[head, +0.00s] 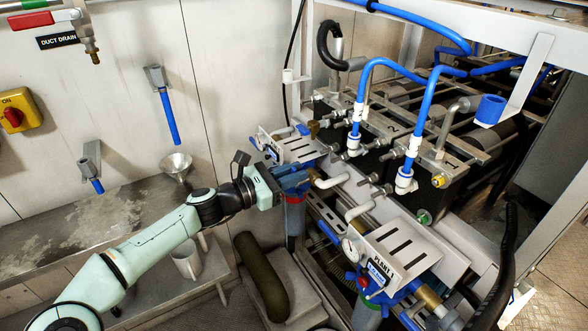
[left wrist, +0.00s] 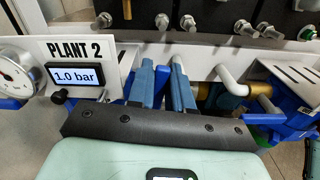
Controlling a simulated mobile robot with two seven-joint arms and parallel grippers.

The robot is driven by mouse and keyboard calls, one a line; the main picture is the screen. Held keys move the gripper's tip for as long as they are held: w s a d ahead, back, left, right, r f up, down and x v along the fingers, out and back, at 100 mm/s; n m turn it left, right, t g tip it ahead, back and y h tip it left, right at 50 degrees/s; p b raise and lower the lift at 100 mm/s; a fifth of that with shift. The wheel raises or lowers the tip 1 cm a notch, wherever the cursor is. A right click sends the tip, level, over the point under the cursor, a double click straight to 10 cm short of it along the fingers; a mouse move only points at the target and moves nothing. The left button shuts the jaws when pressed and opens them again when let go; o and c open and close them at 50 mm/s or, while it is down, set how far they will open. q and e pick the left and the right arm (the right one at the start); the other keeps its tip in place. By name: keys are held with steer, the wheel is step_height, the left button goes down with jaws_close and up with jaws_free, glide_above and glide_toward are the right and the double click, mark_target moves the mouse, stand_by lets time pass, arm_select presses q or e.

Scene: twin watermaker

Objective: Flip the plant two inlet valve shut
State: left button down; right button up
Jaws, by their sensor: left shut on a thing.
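The PLANT 2 panel, with a slotted white plate (head: 300,148) in the head view, shows its label and a 1.0 bar display (left wrist: 77,77) in the left wrist view. My left gripper (head: 292,178) reaches in from the left to the blue fittings below this plate. In the left wrist view its two blue fingers (left wrist: 164,80) point away from me, just right of the display. It is shut on the plant two inlet valve, whose handle is mostly hidden by the fingers, so its angle cannot be told. My right gripper is not in view.
A round gauge (left wrist: 15,78) sits left of the display. White bent pipes (head: 333,181) stick out close to the gripper's right. The PLANT 1 panel (head: 400,250) is nearer on the right.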

arm_select(q)
steer(key=shift+w+a+r+n+p, duration=0.15)
steer(key=shift+w+r+n+p, duration=0.1)
steer(key=shift+n+p, duration=0.55)
steer(key=shift+f, duration=0.15)
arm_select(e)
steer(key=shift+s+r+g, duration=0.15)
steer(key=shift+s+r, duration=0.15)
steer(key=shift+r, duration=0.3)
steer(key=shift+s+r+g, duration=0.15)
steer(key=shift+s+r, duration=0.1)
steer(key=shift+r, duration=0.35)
arm_select(q)
steer(key=c, duration=1.1)
jaws_free()
steer(key=shift+a, duration=0.1)
steer(key=shift+a, duration=0.1)
